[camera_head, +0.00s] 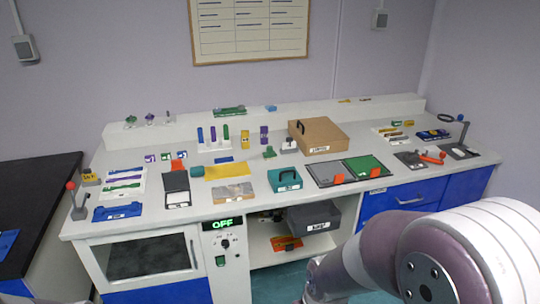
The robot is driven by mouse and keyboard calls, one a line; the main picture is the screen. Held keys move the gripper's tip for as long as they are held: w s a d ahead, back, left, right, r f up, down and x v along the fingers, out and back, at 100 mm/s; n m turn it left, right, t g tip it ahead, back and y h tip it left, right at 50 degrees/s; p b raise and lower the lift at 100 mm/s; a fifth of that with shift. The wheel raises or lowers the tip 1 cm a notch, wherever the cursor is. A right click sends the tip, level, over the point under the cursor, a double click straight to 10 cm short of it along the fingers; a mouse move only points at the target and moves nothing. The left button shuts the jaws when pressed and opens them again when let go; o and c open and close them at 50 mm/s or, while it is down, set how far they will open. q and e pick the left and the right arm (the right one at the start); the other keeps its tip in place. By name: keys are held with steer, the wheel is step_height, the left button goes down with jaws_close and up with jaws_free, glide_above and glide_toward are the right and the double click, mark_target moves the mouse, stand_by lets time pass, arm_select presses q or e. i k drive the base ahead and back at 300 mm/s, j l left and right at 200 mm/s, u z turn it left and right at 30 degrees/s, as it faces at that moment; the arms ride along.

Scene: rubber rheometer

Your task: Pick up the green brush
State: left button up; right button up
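I cannot single out the green brush with certainty at this size. A white board (140,193) at the left of the worktop carries thin green and purple items, and a green strip (122,189) on it may be a brush. A small green object (269,152) stands near the middle of the worktop. A flat green item (229,112) lies on the raised back ledge. My arm fills the lower right foreground, but no gripper fingers show. Neither gripper is in view.
The white worktop (225,215) holds a brown box (318,137), a teal case (284,180), dark and green panels (366,167) and a lamp-like stand (461,135). A black table (30,200) is at far left.

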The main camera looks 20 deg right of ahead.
mark_target(270, 154)
steer(key=i+l+u, duration=0.15)
steer(key=i+l, duration=0.15)
steer(key=i+l+u, duration=0.15)
steer(key=i+l, duration=0.15)
steer(key=i+l+u, duration=0.15)
steer(key=i+l, duration=0.15)
steer(key=i+l+u, duration=0.1)
steer(key=i+l, duration=0.15)
steer(key=l, duration=0.3)
steer(key=i+l+u, duration=0.15)
steer(key=l, duration=0.25)
steer(key=i+l+u, duration=0.15)
steer(key=i+l, duration=0.2)
steer(key=l, duration=0.1)
